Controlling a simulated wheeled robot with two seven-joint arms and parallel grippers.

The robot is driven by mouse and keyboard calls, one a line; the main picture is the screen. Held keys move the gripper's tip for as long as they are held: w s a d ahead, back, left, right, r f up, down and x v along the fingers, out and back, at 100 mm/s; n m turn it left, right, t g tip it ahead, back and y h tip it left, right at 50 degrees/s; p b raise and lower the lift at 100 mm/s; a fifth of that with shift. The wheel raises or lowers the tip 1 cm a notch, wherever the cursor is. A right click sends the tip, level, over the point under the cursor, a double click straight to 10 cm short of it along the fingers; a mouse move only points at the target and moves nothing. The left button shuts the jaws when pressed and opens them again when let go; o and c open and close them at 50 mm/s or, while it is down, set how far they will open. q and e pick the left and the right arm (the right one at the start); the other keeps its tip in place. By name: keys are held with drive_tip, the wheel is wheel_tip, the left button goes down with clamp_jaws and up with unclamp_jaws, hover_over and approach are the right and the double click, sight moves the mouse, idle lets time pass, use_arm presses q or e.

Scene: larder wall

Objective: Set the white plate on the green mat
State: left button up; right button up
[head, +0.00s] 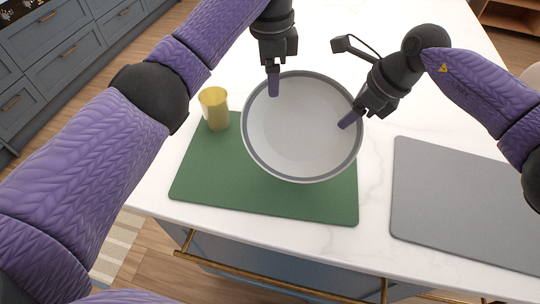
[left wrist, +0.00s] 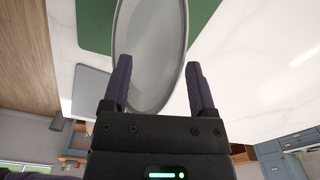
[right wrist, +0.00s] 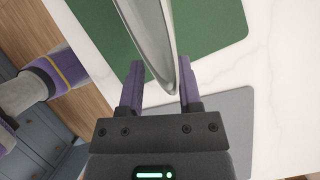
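The white plate (head: 300,130) is round, with a grey rim, and appears over the right part of the green mat (head: 255,190), overlapping its far edge. I cannot tell whether it touches the mat. My left gripper (head: 273,88) is at the plate's far left rim. In the left wrist view its fingers are wide apart, with the plate (left wrist: 150,50) showing between and beyond them. My right gripper (head: 350,119) is at the right rim. In the right wrist view its fingers are apart, with the plate's edge (right wrist: 160,50) between them, closer to the right finger.
A yellow cup (head: 214,108) stands at the mat's far left corner, close to the plate's left side. A grey mat (head: 465,200) lies to the right. White counter is clear between the mats and behind. A brass rail (head: 270,281) runs along the front.

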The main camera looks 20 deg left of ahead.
drive_tip(key=o, duration=0.5)
use_arm(q)
wheel_tip(320, 180, up, 9)
drive_tip(key=shift+s, duration=0.15)
use_arm(e)
drive_tip(key=v, duration=1.2)
